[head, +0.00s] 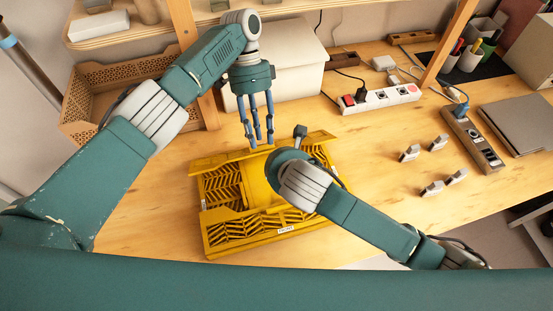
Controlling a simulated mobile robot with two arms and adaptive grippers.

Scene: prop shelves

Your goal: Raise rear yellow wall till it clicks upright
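The yellow folding crate (250,232) lies on the wooden table in front of me, with a small white label on its front edge. Slatted yellow panels lie low inside it. Its rear yellow wall (213,160) shows as a long strip along the back edge; its exact tilt is hard to tell. My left gripper (259,143) points down at the middle of that rear edge, its blue fingers apart with nothing visible between them. Contact is unclear. My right arm reaches over the crate's right half. Its wrist hides most of the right gripper (300,132) and part of the rear wall.
A perforated wooden box (85,120) stands at the back left and a white bin (285,70) behind the crate. A power strip (385,98), several small grey clips (432,187) and a grey laptop-like slab (515,125) are to the right. Shelf posts rise behind.

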